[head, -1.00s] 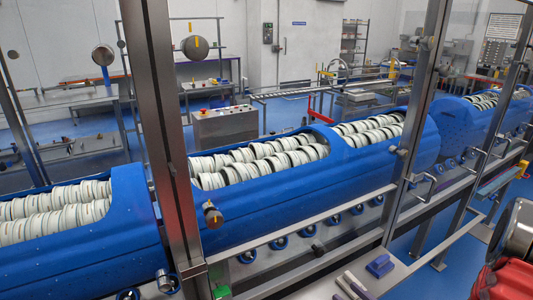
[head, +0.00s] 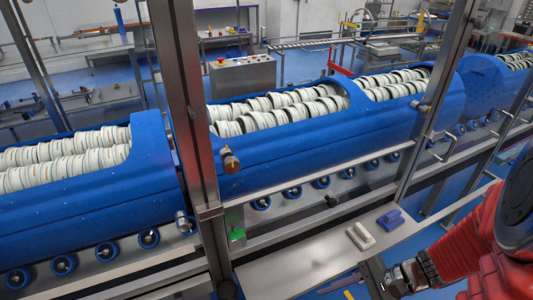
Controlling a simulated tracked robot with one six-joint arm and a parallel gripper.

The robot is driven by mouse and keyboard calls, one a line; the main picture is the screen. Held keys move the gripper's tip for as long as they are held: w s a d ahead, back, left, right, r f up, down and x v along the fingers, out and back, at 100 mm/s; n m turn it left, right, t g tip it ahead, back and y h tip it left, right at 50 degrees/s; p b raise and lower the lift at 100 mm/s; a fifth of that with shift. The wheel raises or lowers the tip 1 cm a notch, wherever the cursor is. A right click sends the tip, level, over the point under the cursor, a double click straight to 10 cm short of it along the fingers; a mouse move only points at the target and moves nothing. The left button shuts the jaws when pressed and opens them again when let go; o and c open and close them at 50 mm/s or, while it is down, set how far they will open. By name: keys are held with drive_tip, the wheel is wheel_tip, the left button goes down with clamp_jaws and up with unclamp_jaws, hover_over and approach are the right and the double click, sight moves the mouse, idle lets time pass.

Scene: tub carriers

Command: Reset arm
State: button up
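My red arm comes in at the lower right of the head view. At its end a dark and metallic part, my gripper (head: 402,281), hangs just beyond the front edge of the steel shelf (head: 300,268). Its fingers are small and partly cut off, so I cannot tell whether it is open or shut. I see nothing clearly held in it. On the shelf, to the upper left of the gripper and apart from it, lie a pale block (head: 361,235) and a blue block (head: 391,219).
Long blue tub carriers (head: 290,150) with rows of white tubs (head: 275,115) run across the view. A steel post (head: 185,110) and another post (head: 432,100) stand in front of them. A grey control box (head: 240,75) stands behind. Blue floor shows between.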

drive_tip(key=d+r+n+t+h, duration=0.1)
drive_tip(key=d+r+n+h, duration=0.4)
drive_tip(key=r+n+h, duration=0.45)
drive_tip(key=a+r+n+t, duration=0.4)
drive_tip(key=a+r, duration=0.1)
drive_tip(key=r, duration=0.5)
drive_tip(key=shift+w+a+r, duration=0.15)
drive_tip(key=shift+w+r, duration=0.25)
drive_tip(key=shift+w, duration=0.05)
drive_tip(key=shift+c, duration=0.4)
idle(2.5)
